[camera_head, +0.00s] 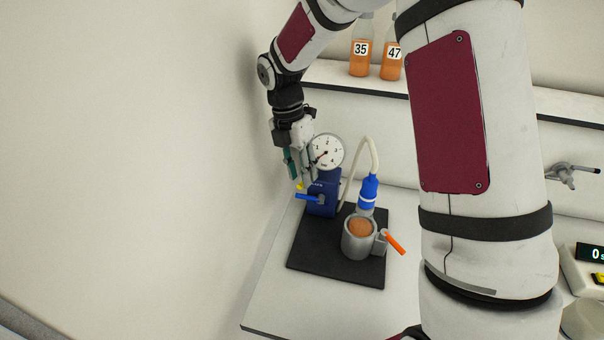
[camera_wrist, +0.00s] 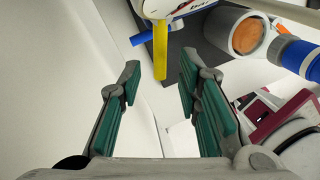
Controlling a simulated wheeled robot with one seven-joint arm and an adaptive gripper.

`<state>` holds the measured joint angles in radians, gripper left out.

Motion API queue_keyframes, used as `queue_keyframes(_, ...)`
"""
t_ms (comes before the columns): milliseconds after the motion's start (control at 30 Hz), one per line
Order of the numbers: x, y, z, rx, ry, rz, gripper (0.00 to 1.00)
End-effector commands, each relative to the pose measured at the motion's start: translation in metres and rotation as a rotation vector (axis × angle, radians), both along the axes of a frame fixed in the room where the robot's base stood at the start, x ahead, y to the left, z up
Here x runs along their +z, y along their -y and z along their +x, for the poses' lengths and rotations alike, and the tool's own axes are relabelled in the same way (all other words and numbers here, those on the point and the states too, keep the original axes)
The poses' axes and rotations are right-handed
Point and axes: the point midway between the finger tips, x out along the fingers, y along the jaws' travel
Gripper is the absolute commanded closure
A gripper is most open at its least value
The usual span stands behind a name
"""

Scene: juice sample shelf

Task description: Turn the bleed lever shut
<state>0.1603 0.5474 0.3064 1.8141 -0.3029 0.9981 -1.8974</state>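A blue block (camera_head: 322,190) with a round pressure gauge (camera_head: 327,152) stands on a black mat (camera_head: 305,257). A blue lever (camera_head: 308,197) sticks out to its left, and it also shows in the wrist view (camera_wrist: 137,39). A yellow lever (camera_wrist: 160,50) sits beside it in the wrist view, only its tip (camera_head: 299,185) showing in the head view. I cannot tell from a label which is the bleed lever. My gripper (camera_head: 297,172) points down just above these levers. In the wrist view its green-padded fingers (camera_wrist: 160,82) are open, with the yellow lever's end near the gap between them, apparently untouched.
A wall is close on the left. Juice bottles (camera_head: 360,58) stand on the back shelf. A display box (camera_head: 590,265) is at right.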

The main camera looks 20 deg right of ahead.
Motion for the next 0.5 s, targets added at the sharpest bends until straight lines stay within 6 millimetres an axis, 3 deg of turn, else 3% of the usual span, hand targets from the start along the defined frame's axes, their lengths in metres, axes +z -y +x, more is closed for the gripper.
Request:
queue_keyframes(400, -0.012, 0.0016, -0.0017, -0.001, 0.001, -0.001, 0.69)
queue_keyframes(433, -0.012, 0.0014, -0.0017, -0.001, 0.001, -0.001, 0.71)
queue_keyframes(500, -0.0119, 0.0015, -0.0017, -0.001, 0.001, -0.001, 0.87)
